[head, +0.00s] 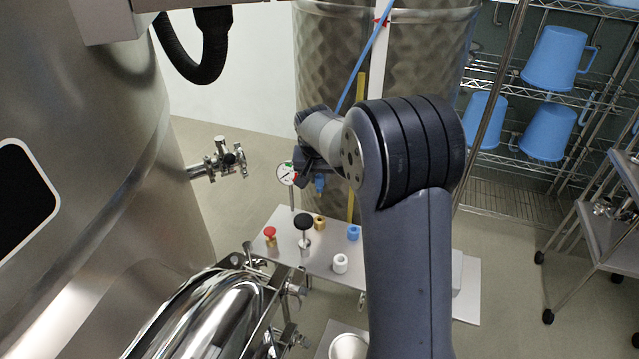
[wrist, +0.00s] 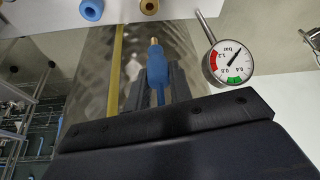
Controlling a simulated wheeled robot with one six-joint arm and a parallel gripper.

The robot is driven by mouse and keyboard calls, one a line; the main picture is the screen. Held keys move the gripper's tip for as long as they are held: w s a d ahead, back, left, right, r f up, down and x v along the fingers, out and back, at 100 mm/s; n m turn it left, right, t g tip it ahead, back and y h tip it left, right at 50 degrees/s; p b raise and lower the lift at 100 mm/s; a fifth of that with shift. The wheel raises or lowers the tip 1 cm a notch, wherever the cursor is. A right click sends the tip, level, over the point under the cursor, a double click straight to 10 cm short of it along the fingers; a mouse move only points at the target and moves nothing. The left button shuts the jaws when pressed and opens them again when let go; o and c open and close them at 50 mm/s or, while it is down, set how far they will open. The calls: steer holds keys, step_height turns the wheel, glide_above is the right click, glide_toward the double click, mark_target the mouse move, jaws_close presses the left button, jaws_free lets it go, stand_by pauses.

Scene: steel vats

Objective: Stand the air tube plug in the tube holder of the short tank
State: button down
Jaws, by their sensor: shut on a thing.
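My gripper (wrist: 157,82) is shut on the blue air tube plug (wrist: 157,65), whose brass tip (wrist: 154,41) points away from the wrist camera. In the head view the plug (head: 319,184) shows as a small blue piece under my gripper (head: 314,177), above the steel plate (head: 325,258). A blue tube (head: 362,62) runs up from my gripper. On the plate are a blue socket (head: 353,233), a brass socket (head: 320,222) and a white socket (head: 340,264). The blue and brass sockets (wrist: 91,9) (wrist: 149,6) also show in the wrist view, apart from the plug. Which one is the tube holder is unclear.
A pressure gauge (head: 286,173) stands on a stem close to my gripper. A black-knobbed fitting (head: 304,223) and a red-knobbed valve (head: 270,234) rise from the plate. A dimpled steel tank (head: 330,55) stands behind; a large vat (head: 90,150) fills the left.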

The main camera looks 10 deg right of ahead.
mark_target(319, 176)
steer(key=shift+r+p, duration=1.05)
steer(key=shift+r, duration=0.6)
steer(key=shift+r+p, duration=1.15)
steer(key=shift+r, duration=0.4)
steer(key=shift+m+h, duration=0.6)
steer(key=shift+m, duration=0.9)
steer(key=shift+f, duration=0.1)
